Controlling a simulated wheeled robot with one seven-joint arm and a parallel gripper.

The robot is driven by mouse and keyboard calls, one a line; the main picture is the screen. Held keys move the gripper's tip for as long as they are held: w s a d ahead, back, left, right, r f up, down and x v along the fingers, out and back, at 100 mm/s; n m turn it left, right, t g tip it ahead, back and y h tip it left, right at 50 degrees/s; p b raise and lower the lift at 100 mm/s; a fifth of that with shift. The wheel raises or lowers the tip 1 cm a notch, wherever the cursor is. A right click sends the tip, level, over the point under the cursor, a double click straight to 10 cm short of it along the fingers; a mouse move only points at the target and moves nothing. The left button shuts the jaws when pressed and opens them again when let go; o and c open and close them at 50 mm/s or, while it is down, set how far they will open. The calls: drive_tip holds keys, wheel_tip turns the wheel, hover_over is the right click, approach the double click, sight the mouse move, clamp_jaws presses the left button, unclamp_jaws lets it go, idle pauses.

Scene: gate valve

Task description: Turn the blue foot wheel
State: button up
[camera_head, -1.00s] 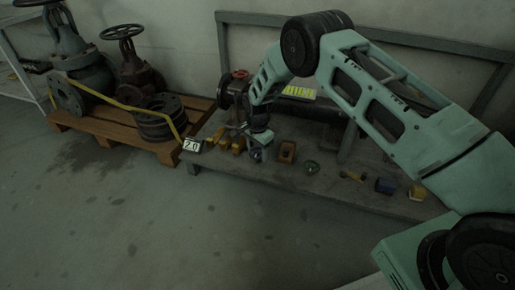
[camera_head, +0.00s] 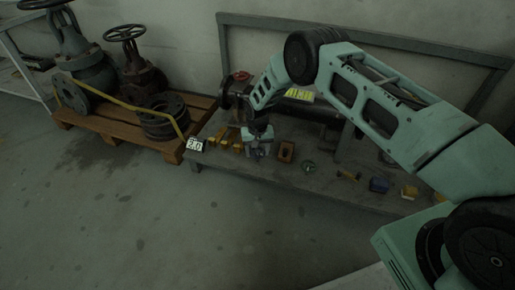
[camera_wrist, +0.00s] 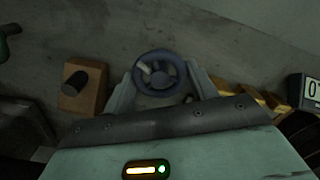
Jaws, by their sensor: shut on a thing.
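The blue foot wheel (camera_wrist: 160,72) is a small spoked wheel in the middle of the wrist view, low on the grey bench. My gripper (camera_wrist: 160,92) has one finger on each side of the wheel's rim and is shut on it. In the head view my gripper (camera_head: 258,139) reaches down to the bench, and the wheel (camera_head: 259,153) shows only as a small dark bluish shape between the fingers. The wheel's stem or mount is hidden beneath it.
An orange-brown block (camera_head: 286,151) stands just right of the gripper, and yellow parts (camera_head: 227,138) lie to the left. A numbered sign (camera_head: 195,144) stands at the bench's left end. A valve with a red handwheel (camera_head: 241,76) stands behind. A pallet (camera_head: 90,125) carries larger valves.

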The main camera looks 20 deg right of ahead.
sight(257, 151)
drive_tip(key=n+p, duration=0.1)
drive_tip(key=n, duration=1.1)
drive_tip(key=shift+a, duration=0.1)
drive_tip(key=shift+n, duration=0.3)
idle(0.3)
drive_tip(key=o, duration=1)
drive_tip(key=shift+r, duration=0.1)
wheel_tip(257, 151, up, 17)
drive_tip(key=p, duration=0.7)
drive_tip(key=shift+r, duration=0.15)
